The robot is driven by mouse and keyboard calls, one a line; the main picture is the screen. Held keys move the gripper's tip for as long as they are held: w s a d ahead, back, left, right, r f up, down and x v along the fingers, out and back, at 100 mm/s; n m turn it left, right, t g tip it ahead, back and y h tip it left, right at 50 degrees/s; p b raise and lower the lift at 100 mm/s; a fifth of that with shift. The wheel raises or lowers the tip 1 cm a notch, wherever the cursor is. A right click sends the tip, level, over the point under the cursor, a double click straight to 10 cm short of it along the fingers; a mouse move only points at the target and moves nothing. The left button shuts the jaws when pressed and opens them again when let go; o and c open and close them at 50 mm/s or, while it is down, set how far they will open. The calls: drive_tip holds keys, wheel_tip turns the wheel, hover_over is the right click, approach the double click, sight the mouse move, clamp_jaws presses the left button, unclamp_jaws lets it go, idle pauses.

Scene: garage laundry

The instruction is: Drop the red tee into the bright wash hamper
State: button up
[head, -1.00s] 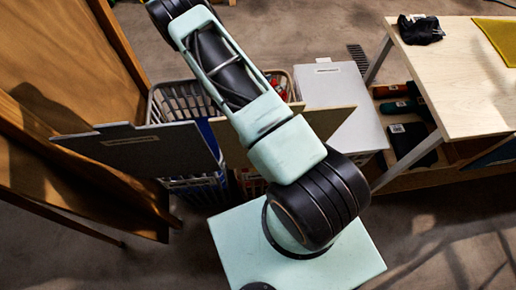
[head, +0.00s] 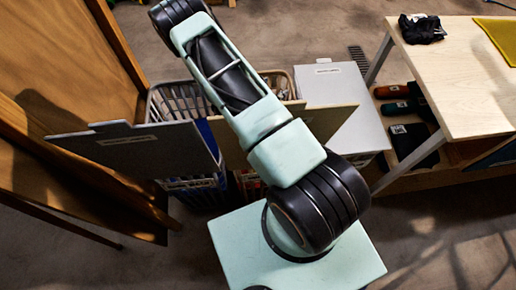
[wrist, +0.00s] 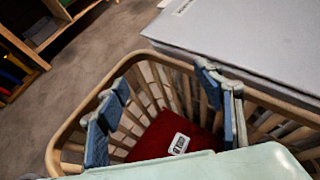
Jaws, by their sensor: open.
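The red tee (wrist: 160,134), a folded red cloth with a white label, lies down inside a tan slatted hamper (wrist: 62,140) in the wrist view. My gripper (wrist: 165,108) is open above it, its blue-grey fingers spread at the hamper's mouth and holding nothing. In the head view my arm covers much of the tan hamper (head: 291,88), and my gripper is hidden. Some red shows low at its front slats. The writing on its tan front board (head: 330,122) is too small to read, so I cannot tell its wash type.
A grey hamper (head: 152,106) with a dark labelled board (head: 140,150) stands left of it. A pale lidded box (head: 335,85) is close on the right. A wooden table (head: 460,80) holds a dark cloth (head: 422,30). Wooden panels stand at the left.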

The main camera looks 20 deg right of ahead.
drive_tip(key=v, duration=1.2)
